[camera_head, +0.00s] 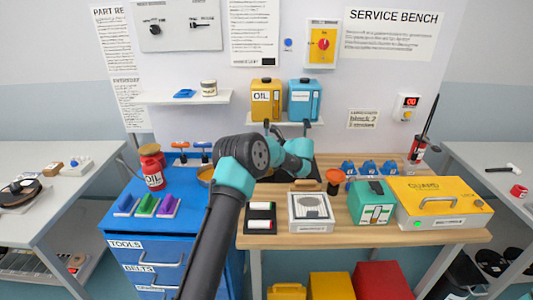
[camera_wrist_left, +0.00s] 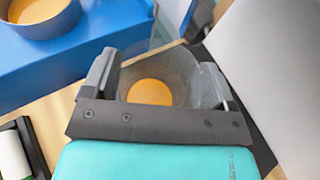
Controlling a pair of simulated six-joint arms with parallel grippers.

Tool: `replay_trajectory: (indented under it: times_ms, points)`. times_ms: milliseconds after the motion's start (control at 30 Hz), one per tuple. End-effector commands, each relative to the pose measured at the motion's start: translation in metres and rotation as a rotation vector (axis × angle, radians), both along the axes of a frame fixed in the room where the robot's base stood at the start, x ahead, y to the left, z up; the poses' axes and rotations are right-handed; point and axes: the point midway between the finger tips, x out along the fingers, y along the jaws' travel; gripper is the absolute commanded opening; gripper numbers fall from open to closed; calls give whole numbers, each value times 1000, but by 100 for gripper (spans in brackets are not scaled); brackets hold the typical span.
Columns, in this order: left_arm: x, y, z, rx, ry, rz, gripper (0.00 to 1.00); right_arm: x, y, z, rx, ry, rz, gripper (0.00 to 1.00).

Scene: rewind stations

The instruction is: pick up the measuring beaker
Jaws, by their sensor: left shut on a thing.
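The clear measuring beaker (camera_wrist_left: 180,72) shows in the left wrist view between the two grey fingers of my left gripper (camera_wrist_left: 158,78). The fingers press on its sides, one on each side. A round orange patch shows through the beaker; I cannot tell whether it is its contents. In the head view my left gripper (camera_head: 287,130) is over the back of the wooden bench, below the shelf with the oil cans. The beaker cannot be made out there, as my teal wrist hides much of that spot. My right gripper is not in view.
An orange bowl (camera_wrist_left: 42,12) sits on the blue cabinet (camera_head: 165,237), left of my wrist. A white scale-like box (camera_head: 311,207), a green box (camera_head: 371,201) and a yellow case (camera_head: 439,200) fill the bench's front and right.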

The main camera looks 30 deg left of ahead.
Motion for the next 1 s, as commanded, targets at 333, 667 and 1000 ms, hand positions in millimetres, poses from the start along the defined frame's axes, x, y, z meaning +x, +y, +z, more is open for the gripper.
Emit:
replay_trajectory:
  times_ms: [333,667,1000]
  points:
    - [-41,-24,30,0,-1,-2,32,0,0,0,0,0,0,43]
    - [-94,-55,61,1,0,-2,32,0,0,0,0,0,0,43]
    - [-114,-67,72,0,0,0,32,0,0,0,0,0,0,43]
